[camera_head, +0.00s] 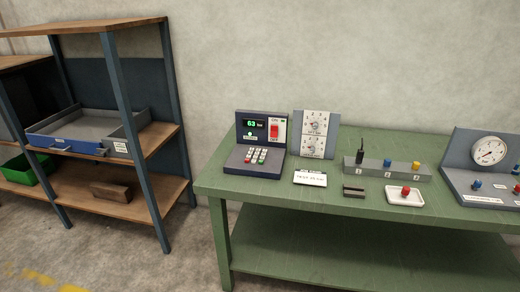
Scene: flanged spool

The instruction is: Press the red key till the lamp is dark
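A dark console (252,168) stands at the left end of the green table. Its sloped front carries a keypad (257,156) of small keys, some red, some green and some pale; they are too small to read. Its upright back has a screen (252,124) with green digits that look like "63", and a small green lit spot (250,134) below them. A red rocker switch (274,132) sits on a pale plate at the right of the screen, with a small green mark above it. My gripper is not in view.
On the green table (215,183), right of the console, stand a dial panel (315,134), a card (310,179), a grey block with pegs (388,169), a dark block (353,191), a white dish with a red knob (405,195) and a gauge panel (488,162). A shelf (160,137) stands left.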

